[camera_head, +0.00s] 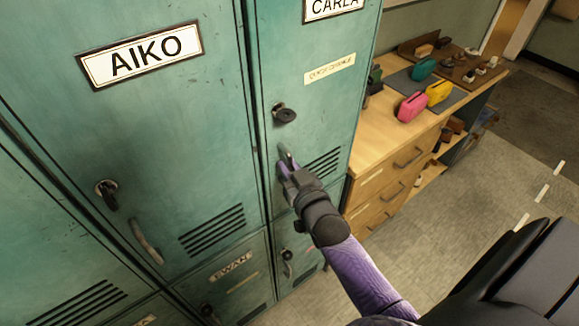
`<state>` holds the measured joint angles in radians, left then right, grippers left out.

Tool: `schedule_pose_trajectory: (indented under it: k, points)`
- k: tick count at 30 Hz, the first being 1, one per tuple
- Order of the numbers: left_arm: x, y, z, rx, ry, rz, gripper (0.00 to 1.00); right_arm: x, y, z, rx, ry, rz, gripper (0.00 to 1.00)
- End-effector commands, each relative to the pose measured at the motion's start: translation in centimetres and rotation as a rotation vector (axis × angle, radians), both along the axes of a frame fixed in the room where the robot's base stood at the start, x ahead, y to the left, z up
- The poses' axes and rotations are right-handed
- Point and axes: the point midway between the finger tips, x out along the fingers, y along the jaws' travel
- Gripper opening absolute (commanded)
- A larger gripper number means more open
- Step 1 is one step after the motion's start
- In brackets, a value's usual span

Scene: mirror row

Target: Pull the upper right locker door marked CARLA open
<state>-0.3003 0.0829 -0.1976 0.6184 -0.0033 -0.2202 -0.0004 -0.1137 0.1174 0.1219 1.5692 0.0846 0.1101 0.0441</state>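The teal locker door marked CARLA (315,105) is at the upper right of the locker block, with its name plate (335,7) cut off by the top edge. It looks shut, flush with the front. A dark round lock (284,114) sits above its handle (286,152), which is largely hidden by my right gripper. My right gripper (285,168) is at this handle, its fingers close beside or around it. I cannot tell whether they are closed on the handle. My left gripper is out of view.
The AIKO door (170,130) is to the left, shut, with its own handle (146,242). The EWAN door (228,278) is below. A wooden counter (385,130) with pink, yellow and green cases stands to the right. Grey floor (470,190) is open beyond it.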

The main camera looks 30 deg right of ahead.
Motion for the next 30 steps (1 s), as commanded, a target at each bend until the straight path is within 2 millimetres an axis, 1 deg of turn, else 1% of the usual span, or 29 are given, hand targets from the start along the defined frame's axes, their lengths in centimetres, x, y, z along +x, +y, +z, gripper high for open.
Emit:
schedule_pose_trajectory:
  k: [1, 2, 30]
  points:
    - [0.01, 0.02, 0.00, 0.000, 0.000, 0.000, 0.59, -0.01, -0.03, -0.01, 0.000, 0.000, -0.001, 0.03]
    - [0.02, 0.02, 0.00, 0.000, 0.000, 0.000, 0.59, -0.01, -0.03, -0.01, 0.000, 0.000, -0.001, 0.00]
    - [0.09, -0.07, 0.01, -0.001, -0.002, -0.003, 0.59, -0.02, -0.03, -0.03, 0.000, 0.001, -0.001, 0.00]
